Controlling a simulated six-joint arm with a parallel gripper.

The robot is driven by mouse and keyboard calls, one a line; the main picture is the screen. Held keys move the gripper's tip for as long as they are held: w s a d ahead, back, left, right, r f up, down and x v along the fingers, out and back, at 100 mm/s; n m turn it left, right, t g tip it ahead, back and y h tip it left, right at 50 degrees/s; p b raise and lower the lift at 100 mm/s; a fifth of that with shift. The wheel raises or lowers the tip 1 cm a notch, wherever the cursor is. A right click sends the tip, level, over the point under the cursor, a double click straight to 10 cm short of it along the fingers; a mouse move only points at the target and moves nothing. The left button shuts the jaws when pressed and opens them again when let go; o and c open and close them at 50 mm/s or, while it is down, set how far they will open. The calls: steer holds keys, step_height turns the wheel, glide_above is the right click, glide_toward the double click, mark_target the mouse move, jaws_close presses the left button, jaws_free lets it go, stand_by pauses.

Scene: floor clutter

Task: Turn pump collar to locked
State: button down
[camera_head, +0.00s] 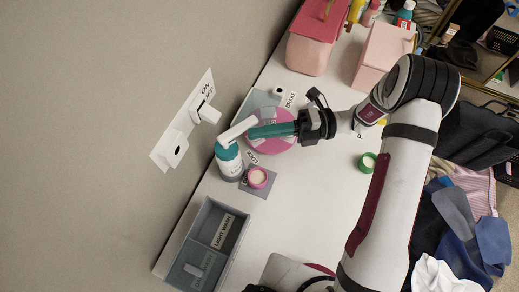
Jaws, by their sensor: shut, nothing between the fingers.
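The pump bottle (231,171) stands upright at the left edge of the white top, near the wall. Its teal collar (227,151) sits below a white pump head (238,130), whose spout points up and right toward my gripper. My gripper (253,132) is shut and empty. Its teal fingers reach left over a pink round disc, with their tips close to the pump spout. I cannot tell whether they touch it.
A grey divided bin (234,246) is at the lower left and pink boxes (312,57) are at the top. A switch plate (170,149) is on the wall. A green ring (367,162) lies right; the middle is clear.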

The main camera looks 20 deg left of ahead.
steer(key=shift+w+a, duration=0.2)
steer(key=shift+w, duration=0.05)
stand_by(0.5)
steer(key=s+d+v, duration=0.1)
steer(key=v, duration=1.1)
steer(key=s+d+r+n+t+h, duration=0.2)
steer(key=s+r+n+h, duration=0.65)
steer(key=s+n, duration=0.35)
steer(key=s+d+f+n+t+h, duration=0.1)
steer(key=s+d+n+t+h, duration=0.4)
steer(key=n, duration=0.7)
steer(key=s+d+t, duration=0.1)
steer(key=s+t, duration=0.1)
steer(key=s, duration=0.1)
steer(key=shift+s+d, duration=0.2)
steer(key=shift+d, duration=0.2)
